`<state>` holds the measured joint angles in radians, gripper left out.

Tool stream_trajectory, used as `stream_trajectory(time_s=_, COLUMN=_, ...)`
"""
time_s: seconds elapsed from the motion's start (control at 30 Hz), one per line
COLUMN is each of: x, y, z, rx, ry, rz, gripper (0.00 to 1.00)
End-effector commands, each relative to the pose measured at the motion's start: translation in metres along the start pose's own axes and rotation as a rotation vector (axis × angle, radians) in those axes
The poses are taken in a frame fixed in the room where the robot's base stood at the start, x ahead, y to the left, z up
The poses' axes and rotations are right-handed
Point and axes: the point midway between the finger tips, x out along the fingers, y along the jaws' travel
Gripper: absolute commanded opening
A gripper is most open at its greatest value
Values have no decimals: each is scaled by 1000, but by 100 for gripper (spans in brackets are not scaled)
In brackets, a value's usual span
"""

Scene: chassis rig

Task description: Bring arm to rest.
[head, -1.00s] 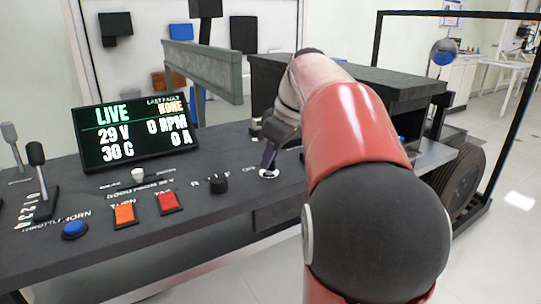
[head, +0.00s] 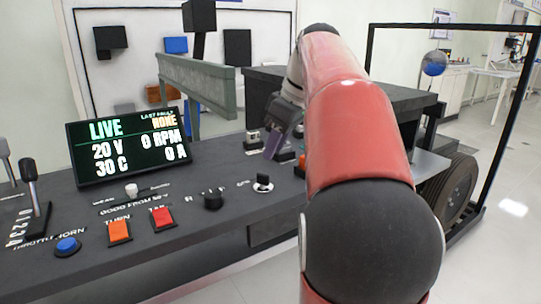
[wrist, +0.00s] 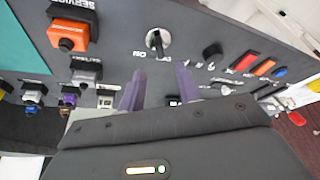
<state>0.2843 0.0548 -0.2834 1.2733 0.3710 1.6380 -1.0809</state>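My red arm (head: 350,130) reaches over the dark control panel (head: 225,225). My gripper (head: 276,145) hangs above the panel, just behind a round silver-and-black rotary switch (head: 263,184), and is apart from it. In the wrist view my gripper's two purple fingers (wrist: 160,88) stand apart with nothing between them, so it is open and empty. The rotary switch (wrist: 157,41) shows ahead of the fingertips there. Part of the gripper is hidden behind the arm in the head view.
A display (head: 128,145) reads LIVE, 20 V, 0 RPM. A black knob (head: 213,197), red button (head: 162,218), orange button (head: 119,231), blue button (head: 67,246) and levers (head: 32,190) line the panel. An orange service plug (wrist: 68,38) and small connectors (wrist: 70,101) sit close to the gripper.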

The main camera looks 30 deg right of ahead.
Motion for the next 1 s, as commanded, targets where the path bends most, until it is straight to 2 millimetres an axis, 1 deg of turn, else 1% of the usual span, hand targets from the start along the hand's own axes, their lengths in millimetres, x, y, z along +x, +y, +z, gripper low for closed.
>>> stream_trajectory(time_s=0.1, x=-4, y=0, z=0, rx=0, ry=0, rz=0, gripper=34)
stream_trajectory(time_s=0.53, x=-4, y=0, z=0, rx=0, ry=0, rz=0, gripper=34)
stream_trajectory(time_s=0.67, x=-1, y=-10, z=1, rx=24, ry=4, rz=4, gripper=34)
stream_trajectory(time_s=0.77, x=9, y=-33, z=7, rx=88, ry=8, rz=15, gripper=34)
stream_trajectory(time_s=0.87, x=28, y=-70, z=18, rx=181, ry=10, rz=39, gripper=34)
stream_trajectory(time_s=0.9, x=37, y=-87, z=25, rx=220, ry=11, rz=52, gripper=34)
stream_trajectory(time_s=0.97, x=53, y=-111, z=36, rx=275, ry=15, rz=77, gripper=34)
stream_trajectory(time_s=1.0, x=65, y=-127, z=45, rx=308, ry=17, rz=92, gripper=34)
